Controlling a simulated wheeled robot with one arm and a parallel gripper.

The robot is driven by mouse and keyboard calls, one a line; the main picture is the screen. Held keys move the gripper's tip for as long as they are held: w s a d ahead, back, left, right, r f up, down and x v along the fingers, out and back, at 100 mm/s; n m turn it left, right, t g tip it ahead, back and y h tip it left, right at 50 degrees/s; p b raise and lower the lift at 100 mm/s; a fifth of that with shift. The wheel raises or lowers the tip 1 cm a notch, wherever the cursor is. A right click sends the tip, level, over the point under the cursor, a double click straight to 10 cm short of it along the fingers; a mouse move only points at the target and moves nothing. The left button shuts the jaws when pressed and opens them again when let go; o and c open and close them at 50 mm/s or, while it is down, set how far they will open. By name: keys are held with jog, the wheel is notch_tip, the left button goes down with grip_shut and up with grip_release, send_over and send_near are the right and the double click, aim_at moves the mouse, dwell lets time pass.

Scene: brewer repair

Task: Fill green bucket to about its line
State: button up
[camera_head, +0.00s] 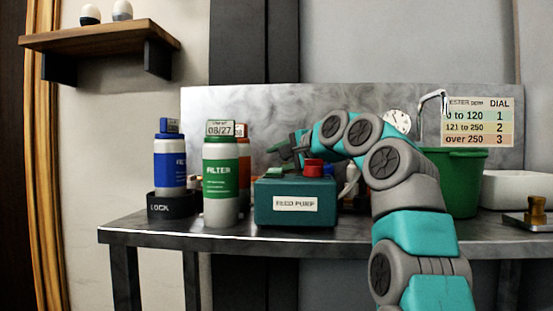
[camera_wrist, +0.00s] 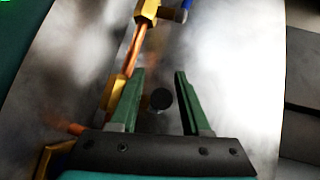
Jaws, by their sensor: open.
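The green bucket (camera_head: 462,182) stands on the right part of the steel counter, partly hidden behind my arm. Its inside and any fill line do not show. A thin tap spout (camera_head: 432,97) rises above the bucket. My gripper (camera_head: 284,147) is open behind and above the feed pump, left of the bucket. In the wrist view, my gripper (camera_wrist: 158,92) has its two green fingers apart. A small dark round knob (camera_wrist: 160,99) shows between them; I cannot tell whether it is touched. A copper pipe (camera_wrist: 131,52) with brass fittings (camera_wrist: 148,10) runs beside the left finger.
The feed pump box (camera_head: 295,202) has a red top button (camera_head: 313,168). Blue-labelled (camera_head: 170,172) and green-labelled (camera_head: 220,182) bottles stand left, an orange one behind. A white basin (camera_head: 515,190) and dial chart (camera_head: 480,122) are at right. A blue-ended part (camera_wrist: 181,14) tops the wrist view.

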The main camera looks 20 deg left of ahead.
jog(key=shift+c, duration=0.3)
grip_shut()
jog(key=shift+f, duration=0.1)
dwell(1.0)
